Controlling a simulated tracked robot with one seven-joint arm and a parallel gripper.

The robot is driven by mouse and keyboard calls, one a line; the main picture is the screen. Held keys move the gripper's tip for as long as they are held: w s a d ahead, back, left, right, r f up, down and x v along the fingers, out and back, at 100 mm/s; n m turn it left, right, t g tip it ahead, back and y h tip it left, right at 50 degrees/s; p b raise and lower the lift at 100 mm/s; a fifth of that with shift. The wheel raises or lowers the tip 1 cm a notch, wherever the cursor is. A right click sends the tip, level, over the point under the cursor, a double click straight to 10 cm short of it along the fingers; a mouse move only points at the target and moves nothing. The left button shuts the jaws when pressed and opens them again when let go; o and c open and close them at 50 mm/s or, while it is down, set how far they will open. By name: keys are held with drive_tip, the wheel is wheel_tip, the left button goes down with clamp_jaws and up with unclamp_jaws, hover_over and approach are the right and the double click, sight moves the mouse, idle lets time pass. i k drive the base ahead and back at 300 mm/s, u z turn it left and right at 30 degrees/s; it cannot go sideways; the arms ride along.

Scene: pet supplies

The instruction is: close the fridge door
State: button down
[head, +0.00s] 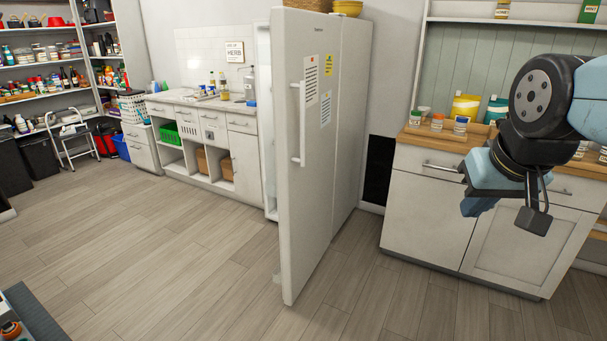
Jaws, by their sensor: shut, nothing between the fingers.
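The white fridge (350,120) stands in the middle of the head view against the back wall. Its door (290,220) is swung wide open towards me, with the outer face turned to the right. A vertical white handle (300,125) and several paper notes are on that face. A narrow strip of the fridge's inside shows left of the door; the rest is hidden. My gripper (533,221) hangs at the right, in front of the wooden-topped cabinet in the picture. It is shut and empty, well apart from the door and its handle.
A white counter with drawers (240,123) stands left of the fridge. Shelves and a small step ladder (75,140) are at the far left. The wooden floor (160,240) is clear around the door.

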sight(305, 46)
drive_tip(key=u, duration=0.9)
drive_tip(key=i, duration=1.5)
